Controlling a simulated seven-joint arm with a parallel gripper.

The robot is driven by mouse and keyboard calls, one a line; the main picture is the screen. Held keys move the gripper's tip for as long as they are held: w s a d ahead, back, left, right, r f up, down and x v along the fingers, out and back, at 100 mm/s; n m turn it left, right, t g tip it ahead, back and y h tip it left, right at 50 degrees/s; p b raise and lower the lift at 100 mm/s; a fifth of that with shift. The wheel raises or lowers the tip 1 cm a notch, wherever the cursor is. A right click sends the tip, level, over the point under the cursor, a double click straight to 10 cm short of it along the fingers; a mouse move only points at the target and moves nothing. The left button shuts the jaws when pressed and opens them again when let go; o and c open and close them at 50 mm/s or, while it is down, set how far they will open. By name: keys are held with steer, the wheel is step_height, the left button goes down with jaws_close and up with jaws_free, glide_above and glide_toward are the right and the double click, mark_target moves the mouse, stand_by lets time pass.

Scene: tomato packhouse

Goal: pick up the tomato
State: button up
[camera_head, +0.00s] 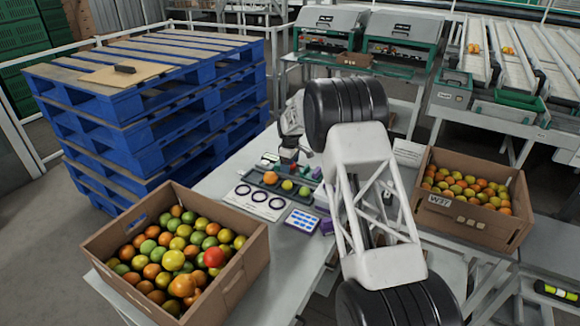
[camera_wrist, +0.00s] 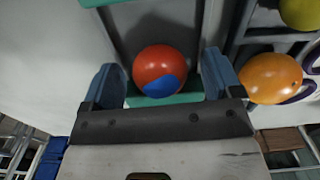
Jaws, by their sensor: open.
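A red tomato (camera_wrist: 160,68) with a blue patch on its lower side sits between my two blue fingers in the wrist view, with a visible gap on each side. It lies in a dark channel with green ends. My gripper (camera_wrist: 164,78) is open around it, not touching it as far as I can see. In the head view my gripper (camera_head: 289,158) is low over the far end of the work table, and the tomato there is largely hidden. An orange tomato (camera_wrist: 270,78) and a yellow-green one (camera_wrist: 300,12) lie to the right in the wrist view.
A dark tray (camera_head: 256,181) holds a short row of fruit beside a ringed white card (camera_head: 261,202). A cardboard box (camera_head: 236,278) full of mixed tomatoes stands front left, another (camera_head: 460,220) at right. Blue pallets (camera_head: 150,115) are stacked left of the table.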

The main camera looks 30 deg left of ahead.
stand_by(0.4)
steer(key=c, duration=0.8)
steer(key=shift+r, duration=0.15)
steer(key=shift+r, duration=1.7)
steer(key=s+d, duration=0.3)
steer(key=s, duration=0.1)
steer(key=s+d+r, duration=0.1)
steer(key=s+d, duration=0.2)
steer(key=s, duration=0.1)
steer(key=s+d, duration=0.4)
steer(key=shift+s+r, duration=0.15)
steer(key=shift+s, duration=0.1)
steer(key=s+a, duration=0.2)
steer(key=a, duration=0.2)
steer(key=s+a, duration=0.3)
steer(key=a, duration=0.1)
steer(key=s+a, duration=0.3)
steer(key=a, duration=0.1)
steer(key=shift+s, duration=0.1)
